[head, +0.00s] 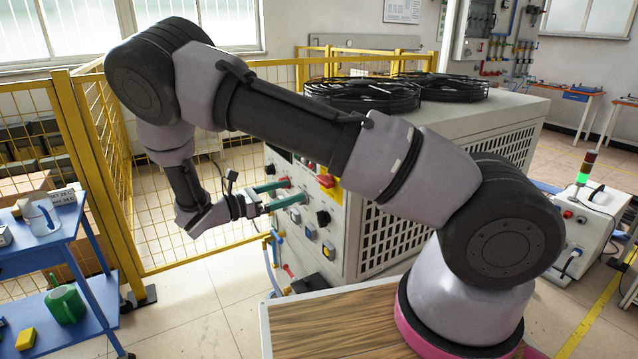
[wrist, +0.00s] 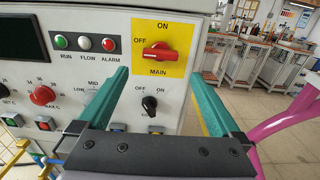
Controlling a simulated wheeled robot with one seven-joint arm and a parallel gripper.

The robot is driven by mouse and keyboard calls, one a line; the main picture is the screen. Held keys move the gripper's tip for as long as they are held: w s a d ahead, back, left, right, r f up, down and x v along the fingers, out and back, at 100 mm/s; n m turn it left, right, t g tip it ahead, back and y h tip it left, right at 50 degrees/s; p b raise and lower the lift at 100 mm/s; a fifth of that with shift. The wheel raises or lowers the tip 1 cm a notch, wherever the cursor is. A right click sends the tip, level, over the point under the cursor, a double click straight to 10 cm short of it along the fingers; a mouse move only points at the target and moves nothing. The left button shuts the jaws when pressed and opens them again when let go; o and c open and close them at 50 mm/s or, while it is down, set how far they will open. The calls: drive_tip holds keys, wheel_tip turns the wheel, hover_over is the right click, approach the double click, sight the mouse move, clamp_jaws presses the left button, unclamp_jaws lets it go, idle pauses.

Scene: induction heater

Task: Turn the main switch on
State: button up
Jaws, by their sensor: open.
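The main switch (wrist: 158,52) is a red rotary handle on a yellow plate marked ON at the top, OFF at the left and MAIN below. Its handle lies roughly level, in line with the OFF mark. In the head view the main switch (head: 327,181) shows on the front panel of the heater cabinet, partly beside my arm. My gripper (wrist: 160,78) has teal fingers and is open and empty. Its fingers stand apart to the left and right, below the handle in the wrist view and not touching it. My gripper (head: 293,191) also shows in front of the panel.
A black OFF/ON knob (wrist: 150,104) sits under the main switch, between my fingers in view. A red knob (wrist: 42,95) and indicator lamps (wrist: 84,43) are to the left. A yellow fence (head: 200,235) and a blue cart (head: 85,255) stand left of the cabinet (head: 395,235).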

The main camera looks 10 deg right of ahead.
sight(321, 183)
drive_tip(key=x, duration=1)
drive_tip(key=c, duration=1.1)
drive_tip(key=shift+c, duration=0.2)
drive_tip(key=shift+m, duration=0.3)
drive_tip(key=m, duration=1.1)
drive_tip(key=shift+s+f, duration=0.1)
